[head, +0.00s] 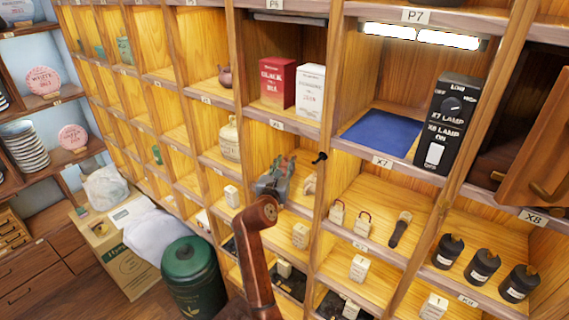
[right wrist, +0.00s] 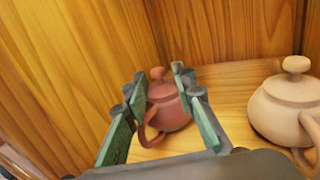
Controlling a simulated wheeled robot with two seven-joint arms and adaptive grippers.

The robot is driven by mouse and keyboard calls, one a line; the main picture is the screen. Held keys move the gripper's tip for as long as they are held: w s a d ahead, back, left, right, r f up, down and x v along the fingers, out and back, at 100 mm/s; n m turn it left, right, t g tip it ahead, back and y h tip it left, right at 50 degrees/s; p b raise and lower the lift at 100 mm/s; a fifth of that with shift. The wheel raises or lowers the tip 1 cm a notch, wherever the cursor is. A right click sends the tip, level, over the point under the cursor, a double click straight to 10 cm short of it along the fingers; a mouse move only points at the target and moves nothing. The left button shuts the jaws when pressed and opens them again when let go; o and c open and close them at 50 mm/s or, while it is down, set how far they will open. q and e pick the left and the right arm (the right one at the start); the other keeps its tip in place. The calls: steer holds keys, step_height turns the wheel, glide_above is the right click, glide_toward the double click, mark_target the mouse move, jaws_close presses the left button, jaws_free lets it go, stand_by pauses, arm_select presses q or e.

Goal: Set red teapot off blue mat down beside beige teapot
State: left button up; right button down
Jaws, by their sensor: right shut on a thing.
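The red teapot (right wrist: 168,112) is between the fingers of my right gripper (head: 282,168) in the right wrist view, its lid knob up and its handle towards me. My right gripper is shut on it, inside a wooden cubby. I cannot tell whether its base touches the shelf floor. The beige teapot (right wrist: 288,108) stands upright just right of it, with a gap between them. In the head view the beige teapot (head: 309,186) is partly hidden. The blue mat (head: 378,132) lies bare in the X7 cubby, up and right. My left gripper is not in view.
A black lamp switch box (head: 446,120) stands right of the mat. Red (head: 276,82) and white (head: 310,90) boxes fill the cubby above. Wooden dividers and the back wall enclose the gripper closely. A small dark red pot (head: 225,76) stands in a cubby up and left.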

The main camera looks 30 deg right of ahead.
steer(key=c, duration=1.6)
jaws_free()
steer(key=b+v, duration=0.1)
steer(key=v, duration=0.5)
steer(key=shift+s+a, duration=0.15)
steer(key=shift+a, duration=0.1)
steer(key=shift+s+a+r+b, duration=0.1)
steer(key=shift+s+a+b, duration=0.2)
steer(key=shift+s, duration=0.05)
